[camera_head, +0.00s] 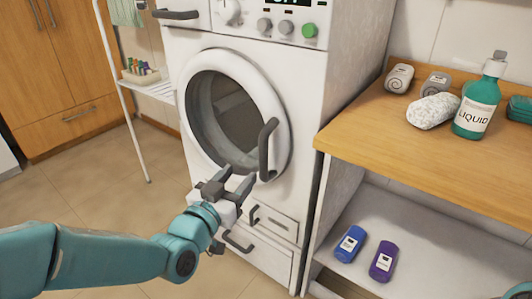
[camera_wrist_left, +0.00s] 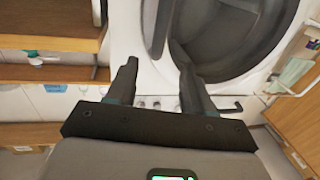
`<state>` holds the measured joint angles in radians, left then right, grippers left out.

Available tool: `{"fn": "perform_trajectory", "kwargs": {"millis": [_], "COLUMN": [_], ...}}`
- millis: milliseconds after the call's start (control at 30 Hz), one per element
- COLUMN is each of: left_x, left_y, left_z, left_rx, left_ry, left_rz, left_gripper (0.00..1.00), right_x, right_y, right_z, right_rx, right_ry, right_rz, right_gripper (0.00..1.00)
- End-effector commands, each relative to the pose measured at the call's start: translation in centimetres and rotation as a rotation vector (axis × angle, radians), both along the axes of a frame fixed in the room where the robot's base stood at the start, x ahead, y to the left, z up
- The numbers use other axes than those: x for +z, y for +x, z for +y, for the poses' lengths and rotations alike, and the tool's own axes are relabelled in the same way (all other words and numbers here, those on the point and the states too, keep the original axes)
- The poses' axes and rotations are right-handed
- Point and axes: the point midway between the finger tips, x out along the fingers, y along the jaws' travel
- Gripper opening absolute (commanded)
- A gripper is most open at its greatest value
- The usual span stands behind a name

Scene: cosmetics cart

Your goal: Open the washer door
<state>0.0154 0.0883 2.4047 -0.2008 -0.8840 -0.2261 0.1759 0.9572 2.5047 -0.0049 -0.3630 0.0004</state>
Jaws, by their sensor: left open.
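The white washer (camera_head: 186,120) stands at the centre of the head view. Its round door (camera_head: 266,88) with dark glass looks shut. A dark grey bar handle (camera_head: 267,150) runs upright on the door's right side. My left gripper (camera_head: 239,176) is open and empty, just left of and below the handle's lower end. In the left wrist view, the left gripper (camera_wrist_left: 157,68) has its two fingers spread, and the handle (camera_wrist_left: 162,27) lies ahead of the gap between them, apart from the fingertips. The door (camera_wrist_left: 285,40) also shows there. My right gripper is not in view.
A wooden counter (camera_head: 450,165) right of the washer holds a green liquid bottle (camera_head: 476,110) and rolled towels. Blue (camera_head: 349,244) and purple (camera_head: 384,261) bottles lie on the shelf below. A white rack (camera_head: 150,90) stands left. Floor before the washer is clear.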

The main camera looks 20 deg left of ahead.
Motion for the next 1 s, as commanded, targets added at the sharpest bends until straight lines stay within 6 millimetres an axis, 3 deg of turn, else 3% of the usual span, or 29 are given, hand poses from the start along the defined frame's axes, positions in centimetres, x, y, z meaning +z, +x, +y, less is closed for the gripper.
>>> {"fn": "perform_trajectory", "kwargs": {"millis": [400, 600, 800, 1000], "left_x": [-0.1, 0.0, 0.0, 0.0], "left_y": [9.6, 13.1, 14.5, 14.6], "left_z": [-1.5, -1.9, -2.2, -2.2], "left_rx": [-0.005, -0.005, -0.005, -0.005], "left_ry": [-0.001, -0.001, -0.001, -0.001], "left_rz": [0.003, 0.002, 0.003, 0.003], "left_gripper": [0.52, 0.52, 0.52, 0.52], "right_x": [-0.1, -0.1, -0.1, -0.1], "right_y": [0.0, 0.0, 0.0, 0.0], "right_z": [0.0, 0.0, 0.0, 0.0], "right_rx": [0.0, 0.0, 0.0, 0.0], "right_ry": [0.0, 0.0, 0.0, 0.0], "right_rz": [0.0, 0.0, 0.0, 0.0], "right_gripper": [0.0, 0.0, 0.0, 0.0]}}
